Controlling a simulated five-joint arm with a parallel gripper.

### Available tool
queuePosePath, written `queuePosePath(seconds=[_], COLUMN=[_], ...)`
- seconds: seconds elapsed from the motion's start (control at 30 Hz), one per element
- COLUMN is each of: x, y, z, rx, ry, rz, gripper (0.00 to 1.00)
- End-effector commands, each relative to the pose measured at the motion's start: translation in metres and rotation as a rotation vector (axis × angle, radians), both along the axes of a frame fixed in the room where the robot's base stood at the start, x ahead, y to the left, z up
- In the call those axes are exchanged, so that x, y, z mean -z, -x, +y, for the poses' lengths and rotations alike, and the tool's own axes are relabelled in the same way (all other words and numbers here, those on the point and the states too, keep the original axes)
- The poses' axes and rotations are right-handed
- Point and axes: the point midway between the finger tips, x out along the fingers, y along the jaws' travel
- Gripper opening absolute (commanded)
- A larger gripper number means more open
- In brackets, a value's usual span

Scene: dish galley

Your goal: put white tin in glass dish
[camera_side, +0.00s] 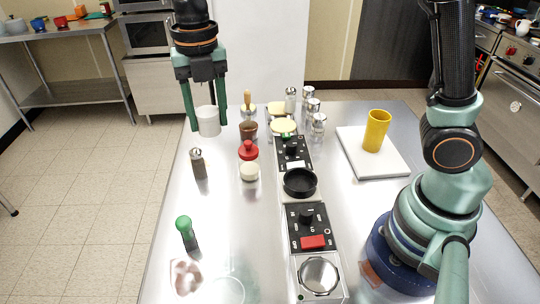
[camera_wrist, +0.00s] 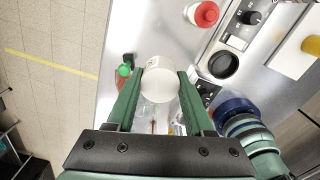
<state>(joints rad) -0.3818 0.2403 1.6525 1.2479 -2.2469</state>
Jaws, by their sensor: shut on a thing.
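The white tin (camera_side: 208,122) is held upright between the fingers of my gripper (camera_side: 208,118), above the far left part of the metal counter. In the wrist view the tin (camera_wrist: 159,86) sits between the green fingertips of my gripper (camera_wrist: 160,80). A faint round clear outline, which looks like the glass dish (camera_side: 228,291), lies at the near edge of the counter in the side view, partly cut off by the frame. Clear glass (camera_wrist: 155,115) also shows between the fingers in the wrist view, partly hidden by the tin and gripper.
A green-topped bottle (camera_side: 186,233) and a pinkish, clear-looking item (camera_side: 186,276) stand near the dish. A dark shaker (camera_side: 198,163), a red-topped jar (camera_side: 249,152) and a black bowl (camera_side: 300,183) stand farther back. A yellow cup (camera_side: 376,131) stands on a white board (camera_side: 366,164).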

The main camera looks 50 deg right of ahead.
Motion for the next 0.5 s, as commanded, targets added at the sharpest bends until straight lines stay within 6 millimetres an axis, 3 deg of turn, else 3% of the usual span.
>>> queuePosePath(seconds=[0.03,0.2,0.33,0.5], x=[-0.001,0.001,0.002,0.004], y=[0.017,0.072,0.112,0.149], z=[0.024,0.083,0.113,0.134], rx=[-0.067,-0.251,-0.37,-0.473], ry=[0.0,-0.001,-0.001,0.0], rz=[-0.001,-0.001,-0.001,0.0], gripper=[0.0,0.0,0.0,0.0])
